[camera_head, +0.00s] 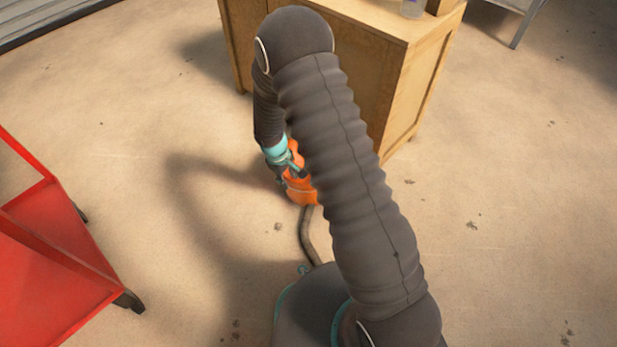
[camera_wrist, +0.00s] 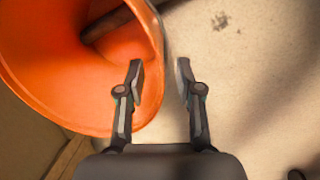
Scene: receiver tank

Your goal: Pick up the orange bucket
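The orange bucket (camera_wrist: 50,60) fills the left of the wrist view, its round opening facing the camera. In the head view the bucket (camera_head: 302,193) is partly hidden by my arm, low beside the wooden cabinet. My gripper (camera_wrist: 160,66) is open at the bucket's right rim. Its left finger overlaps the opening and its right finger shows outside, over the floor, with the rim edge between them. I cannot tell whether either finger touches. In the head view my gripper (camera_head: 290,168) is partly hidden at the bucket.
A wooden cabinet (camera_head: 330,60) stands behind and to the right of the bucket. A red cart (camera_head: 50,240) with dark wheels is at the left. A dark curved pipe or hose (camera_head: 305,235) runs below the bucket. Bare floor lies to the right.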

